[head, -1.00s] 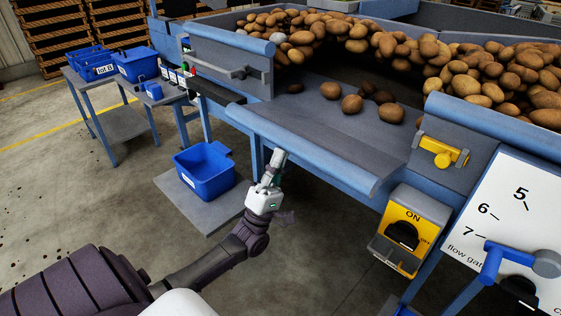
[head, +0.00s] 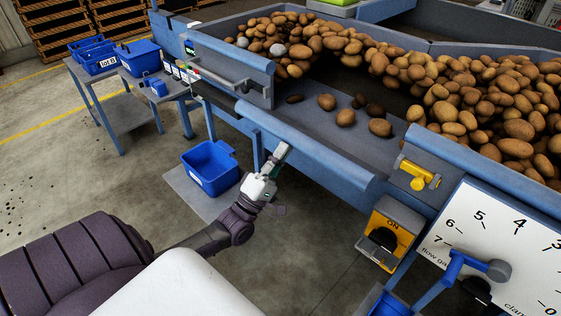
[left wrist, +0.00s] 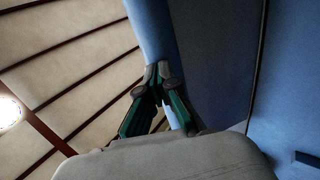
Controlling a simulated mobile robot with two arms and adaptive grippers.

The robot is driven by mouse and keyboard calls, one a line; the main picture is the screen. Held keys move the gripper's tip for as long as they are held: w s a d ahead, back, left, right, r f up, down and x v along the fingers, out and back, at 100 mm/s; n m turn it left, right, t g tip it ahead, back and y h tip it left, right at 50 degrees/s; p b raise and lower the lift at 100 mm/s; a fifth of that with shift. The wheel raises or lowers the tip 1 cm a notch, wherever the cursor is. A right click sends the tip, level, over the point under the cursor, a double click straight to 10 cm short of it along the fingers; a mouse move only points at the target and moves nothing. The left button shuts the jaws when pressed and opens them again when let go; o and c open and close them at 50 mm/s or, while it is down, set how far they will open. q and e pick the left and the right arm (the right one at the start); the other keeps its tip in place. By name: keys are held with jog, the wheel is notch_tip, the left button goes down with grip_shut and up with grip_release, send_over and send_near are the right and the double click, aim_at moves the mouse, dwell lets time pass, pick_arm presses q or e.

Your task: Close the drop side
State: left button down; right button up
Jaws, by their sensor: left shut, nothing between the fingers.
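The drop side is a grey panel with a rounded blue lip (head: 335,172), lowered outward at the front of the potato grader. In the head view my left gripper (head: 282,149) is shut and empty, pointing up at the lip's outer edge. In the left wrist view the closed fingertips (left wrist: 158,72) overlap the blue lip (left wrist: 150,25); I cannot tell whether they touch it. A yellow latch (head: 420,174) sits on the fixed wall right of the opening. My right gripper is not in view.
Several loose potatoes (head: 345,117) lie in the opening, with a large heap (head: 490,95) behind. A yellow ON switch box (head: 392,235) and a dial board (head: 500,235) are at the right.

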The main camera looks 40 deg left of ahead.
aim_at(293, 130)
pick_arm(q)
jog(key=w+r+g+p, duration=0.1)
jog(key=r+p, duration=0.1)
jog(key=p, duration=0.3)
jog(key=w+r+g+p, duration=0.1)
jog(key=r+g+p, duration=0.1)
jog(key=r+p, duration=0.1)
jog(key=w+r+g+p, duration=0.1)
jog(key=r+p, duration=0.2)
jog(key=p, duration=0.3)
jog(key=shift+w+d+g+p, duration=0.1)
jog(key=shift+w+g+p, duration=0.25)
jog(key=shift+g, duration=0.05)
jog(key=b+x, duration=0.1)
jog(key=x, duration=0.7)
jog(key=shift+w+r, duration=0.3)
jog(key=shift+r, duration=0.05)
jog(key=shift+d, duration=0.15)
